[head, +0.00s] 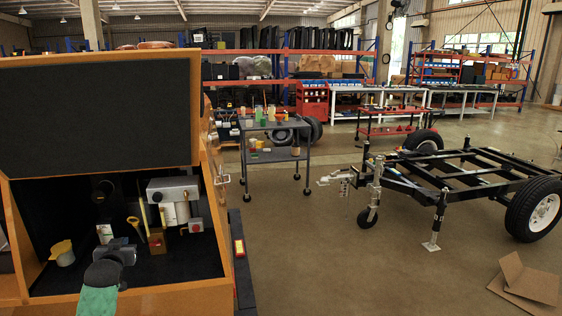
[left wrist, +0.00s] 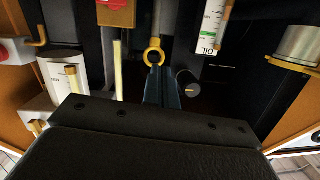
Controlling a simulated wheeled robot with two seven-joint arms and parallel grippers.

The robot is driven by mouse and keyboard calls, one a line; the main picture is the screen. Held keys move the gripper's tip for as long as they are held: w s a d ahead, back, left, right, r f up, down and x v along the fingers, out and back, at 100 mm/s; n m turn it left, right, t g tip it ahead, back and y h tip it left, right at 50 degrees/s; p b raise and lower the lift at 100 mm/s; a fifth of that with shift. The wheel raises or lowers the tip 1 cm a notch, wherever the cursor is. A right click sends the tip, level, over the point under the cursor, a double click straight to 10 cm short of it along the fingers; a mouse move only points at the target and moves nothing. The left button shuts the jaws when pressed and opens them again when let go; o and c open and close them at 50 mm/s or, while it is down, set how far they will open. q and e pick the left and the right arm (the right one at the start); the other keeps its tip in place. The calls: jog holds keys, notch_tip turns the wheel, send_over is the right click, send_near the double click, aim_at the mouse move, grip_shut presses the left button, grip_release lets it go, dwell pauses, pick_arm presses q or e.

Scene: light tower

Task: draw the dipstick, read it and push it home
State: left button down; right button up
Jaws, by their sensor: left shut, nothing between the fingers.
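The dipstick's yellow ring handle (head: 133,221) stands inside the open orange cabinet, and its thin stem runs down from the ring. In the left wrist view the ring (left wrist: 153,57) is right at the tips of my left gripper (left wrist: 157,72). The fingers are shut with nothing between them; I cannot tell whether they touch the ring. In the head view my left gripper (head: 124,246) is in front of and below the ring. The lower end of the dipstick is hidden. A white card marked OIL with a green scale (left wrist: 212,28) is beside it. My right gripper is not in view.
A pale upright rod (head: 144,210), an orange-brown block (head: 157,241), a white tank unit (head: 174,192) and a red-button box (head: 195,225) crowd the right. A yellow-rimmed cup (head: 62,253) is on the left. The cabinet's front edge (head: 170,300) lies below.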

pick_arm(q)
jog(key=s+d+f+m+g+h, duration=0.2)
jog(key=s+d+f+g, duration=0.3)
jog(key=s+d, duration=0.55)
jog(key=s+d+f+m+g+h, duration=0.1)
jog(key=s+d+f+g+h, duration=0.1)
jog(key=s+d+f, duration=0.65)
jog(key=s+d+f+g, duration=0.2)
jog(key=s+d+f, duration=0.2)
jog(key=s, duration=0.6)
jog(key=s+d+f+g+h, duration=0.1)
jog(key=s+d+f, duration=0.3)
jog(key=s+d, duration=0.4)
jog(key=s+d+f+m+g+h+p, duration=0.1)
jog(key=s+d+f+g, duration=0.2)
jog(key=s, duration=1.1)
jog(key=d+f, duration=0.1)
jog(key=d, duration=0.2)
jog(key=shift+d+f, duration=0.15)
pick_arm(e)
jog(key=shift+s+d+r, duration=0.15)
jog(key=shift+d+r, duration=0.45)
jog(key=shift+r, duration=0.15)
